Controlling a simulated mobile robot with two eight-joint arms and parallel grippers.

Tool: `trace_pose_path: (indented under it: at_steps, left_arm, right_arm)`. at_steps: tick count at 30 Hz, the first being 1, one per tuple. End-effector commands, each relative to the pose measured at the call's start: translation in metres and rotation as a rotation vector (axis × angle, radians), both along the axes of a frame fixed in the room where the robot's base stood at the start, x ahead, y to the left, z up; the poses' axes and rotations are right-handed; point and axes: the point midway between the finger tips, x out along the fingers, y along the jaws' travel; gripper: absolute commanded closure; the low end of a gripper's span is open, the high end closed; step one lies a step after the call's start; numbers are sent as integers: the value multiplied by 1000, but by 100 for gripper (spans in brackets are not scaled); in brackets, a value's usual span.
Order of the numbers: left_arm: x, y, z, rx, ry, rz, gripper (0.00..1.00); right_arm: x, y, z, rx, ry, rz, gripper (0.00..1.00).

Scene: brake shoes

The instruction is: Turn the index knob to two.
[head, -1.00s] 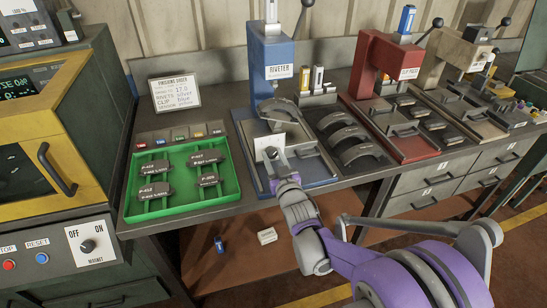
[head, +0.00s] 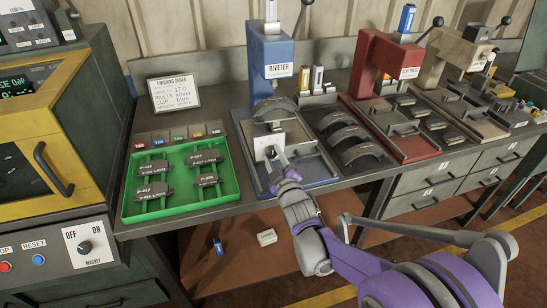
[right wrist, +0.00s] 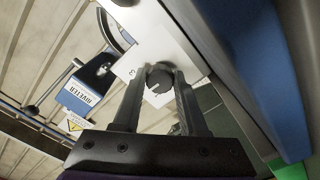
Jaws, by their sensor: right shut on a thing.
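The index knob (right wrist: 160,78) is a dark round knob on a white plate (right wrist: 150,40) in the right wrist view. A single small digit shows on the plate beside the knob, too tilted to read surely. In the head view the white plate (head: 262,147) is on the front of the blue riveter (head: 274,50), and my gripper largely hides the knob. My right gripper (head: 272,155) is shut on the knob, one finger on each side of it. A grey curved brake shoe (head: 275,103) sits on the riveter above the plate. My left gripper is not in view.
A green tray (head: 233,200) with several labelled dark pads lies left of the riveter. More brake shoes (head: 350,137) and a red press (head: 378,60) stand to the right. An order card (head: 174,91) stands behind the tray.

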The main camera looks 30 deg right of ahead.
Motion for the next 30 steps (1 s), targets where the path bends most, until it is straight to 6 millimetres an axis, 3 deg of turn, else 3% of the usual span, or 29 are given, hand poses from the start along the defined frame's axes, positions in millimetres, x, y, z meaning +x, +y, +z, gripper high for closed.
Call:
trace_pose_path:
  at_steps: [17,18,21,23,30]
  left_arm:
    - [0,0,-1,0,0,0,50]
    - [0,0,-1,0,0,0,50]
    - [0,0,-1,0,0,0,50]
    - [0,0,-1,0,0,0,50]
    - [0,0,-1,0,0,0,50]
  right_arm:
    - [0,0,0,-40,10,-1,100]
    - [0,0,0,-40,10,-1,56]
    - [0,0,0,-40,10,0,38]
    - [0,0,0,-39,9,0,28]
    - [0,0,0,-39,9,0,28]
